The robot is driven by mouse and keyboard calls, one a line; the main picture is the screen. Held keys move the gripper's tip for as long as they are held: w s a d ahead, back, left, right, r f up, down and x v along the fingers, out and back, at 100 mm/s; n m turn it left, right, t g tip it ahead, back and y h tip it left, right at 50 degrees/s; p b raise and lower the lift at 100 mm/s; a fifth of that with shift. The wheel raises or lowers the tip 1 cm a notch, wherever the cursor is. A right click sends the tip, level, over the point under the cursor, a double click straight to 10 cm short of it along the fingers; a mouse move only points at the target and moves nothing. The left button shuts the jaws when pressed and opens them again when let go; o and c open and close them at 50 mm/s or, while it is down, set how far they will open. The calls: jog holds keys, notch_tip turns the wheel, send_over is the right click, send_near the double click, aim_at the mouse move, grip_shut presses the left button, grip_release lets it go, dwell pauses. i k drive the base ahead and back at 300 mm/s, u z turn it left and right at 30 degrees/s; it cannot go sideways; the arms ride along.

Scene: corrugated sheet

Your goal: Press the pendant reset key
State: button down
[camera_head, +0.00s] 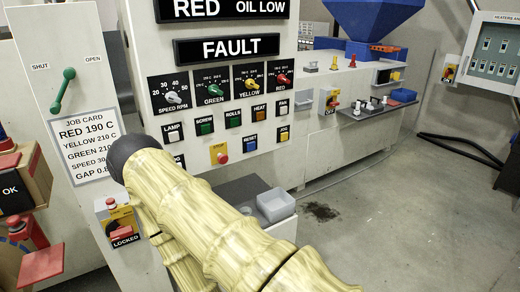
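A blue square key (250,142) labelled RESET sits on the light front panel (180,40), in the lower row of keys. Nothing covers it. The panel's black displays read RED, OIL LOW and FAULT (226,48). I cannot make out a separate hanging pendant. My arm, in a yellow ribbed cover with a black rounded end (135,150), rises from the bottom and stands in front of the panel's lower left. It covers part of the panel below the keys. My gripper is not in view.
A red-on-yellow stop button (219,153) sits left of the reset key, a yellow JOG key (284,133) right of it. Dials (210,90) are above. A locked switch (120,222) and job card (80,147) are at left. A grey bin (276,205) stands below; floor is open at right.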

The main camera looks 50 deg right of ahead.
aim_at(251, 146)
jog(key=z, duration=0.5)
jog(key=i, duration=0.25)
jog(key=z, duration=1.1)
